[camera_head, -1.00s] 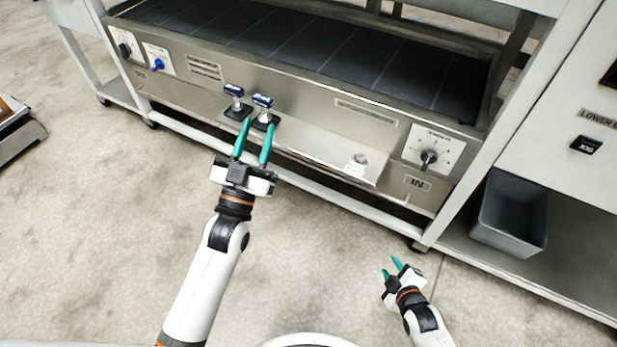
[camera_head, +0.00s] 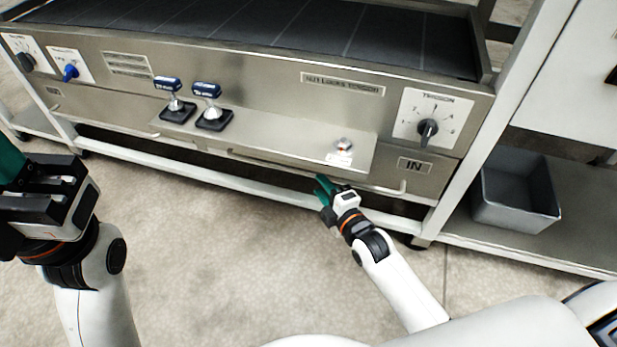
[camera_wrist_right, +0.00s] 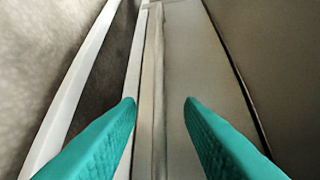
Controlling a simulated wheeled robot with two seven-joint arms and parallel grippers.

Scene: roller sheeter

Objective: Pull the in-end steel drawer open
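The in-end steel drawer (camera_head: 434,182) is a brushed-steel front low on the machine, beside the IN label (camera_head: 413,165). A long thin bar handle (camera_head: 270,163) runs along it. It looks closed. My right gripper (camera_head: 322,188) is at the handle, partly covering it in the head view. In the right wrist view its two teal fingers (camera_wrist_right: 160,105) are apart, with a thin steel bar (camera_wrist_right: 157,60) running lengthwise between them; contact is not clear. My left gripper (camera_head: 12,170) is at the left edge of the head view, its fingertips cut off.
Two blue-topped handles (camera_head: 207,92) stand on the steel ledge, with a small red-topped button (camera_head: 343,146) to their right. A tension dial (camera_head: 428,128) is above the IN label. A white frame rail (camera_head: 240,186) runs below. A grey bin (camera_head: 515,192) stands at right. The floor in front is clear.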

